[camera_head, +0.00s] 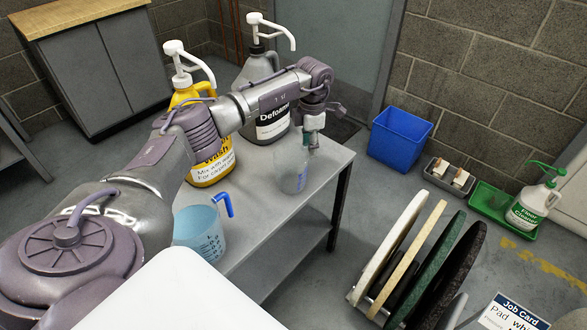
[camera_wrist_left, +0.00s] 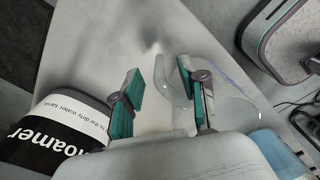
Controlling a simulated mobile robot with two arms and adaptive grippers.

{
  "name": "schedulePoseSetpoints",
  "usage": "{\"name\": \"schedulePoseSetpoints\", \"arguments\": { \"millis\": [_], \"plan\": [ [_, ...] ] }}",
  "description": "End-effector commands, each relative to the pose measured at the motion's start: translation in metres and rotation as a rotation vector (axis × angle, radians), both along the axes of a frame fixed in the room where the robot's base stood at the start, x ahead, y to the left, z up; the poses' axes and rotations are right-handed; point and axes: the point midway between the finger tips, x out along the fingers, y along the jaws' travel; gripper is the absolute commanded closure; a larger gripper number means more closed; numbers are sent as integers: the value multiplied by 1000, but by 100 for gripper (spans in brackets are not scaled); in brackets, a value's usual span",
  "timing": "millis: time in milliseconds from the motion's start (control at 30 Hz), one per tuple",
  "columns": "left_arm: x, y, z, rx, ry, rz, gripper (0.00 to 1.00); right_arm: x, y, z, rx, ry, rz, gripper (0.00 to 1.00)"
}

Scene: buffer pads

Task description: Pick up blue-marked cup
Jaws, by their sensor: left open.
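The clear cup with small blue marks (camera_head: 292,178) stands on the grey metal table, near its right edge. My left gripper (camera_head: 311,142) is above the cup's upper right rim in the head view, pointing down. In the left wrist view, its two teal-padded fingers (camera_wrist_left: 158,88) are spread apart with nothing clamped between them. The clear cup's faint curved wall (camera_wrist_left: 235,112) shows beside and behind the right finger there. I cannot tell whether a finger touches the cup. My right gripper is not in view.
A blue-handled measuring jug (camera_head: 200,235) stands at the table's near left. A yellow wash bottle (camera_head: 212,165) and a grey Defoamer bottle (camera_head: 272,125) stand behind my left arm. The Defoamer label (camera_wrist_left: 55,130) is close left in the wrist view. Bare tabletop (camera_head: 262,225) lies before the cup.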

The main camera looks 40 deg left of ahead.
Motion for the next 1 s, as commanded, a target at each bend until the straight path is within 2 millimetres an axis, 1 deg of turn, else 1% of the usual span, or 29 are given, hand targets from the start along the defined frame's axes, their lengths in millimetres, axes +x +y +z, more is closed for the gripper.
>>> {"name": "schedulePoseSetpoints", "arguments": {
  "millis": [33, 200, 333, 467, 700, 733, 1000],
  "plan": [
    [-1, -1, -11, 0, 4, -1, 58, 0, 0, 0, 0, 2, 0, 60],
    [-1, 0, -36, -2, 3, 0, 58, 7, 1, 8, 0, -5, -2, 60],
    [0, 0, -40, -1, 1, 0, 58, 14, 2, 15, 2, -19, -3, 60],
    [0, 0, -39, 0, 0, 0, 58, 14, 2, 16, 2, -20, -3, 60],
    [0, 0, -39, -1, 1, 0, 98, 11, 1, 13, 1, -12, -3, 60],
    [0, 0, -39, -1, 1, 0, 100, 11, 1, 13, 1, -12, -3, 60],
    [0, 0, -39, 0, 0, 0, 100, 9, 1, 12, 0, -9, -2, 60]
  ]
}}
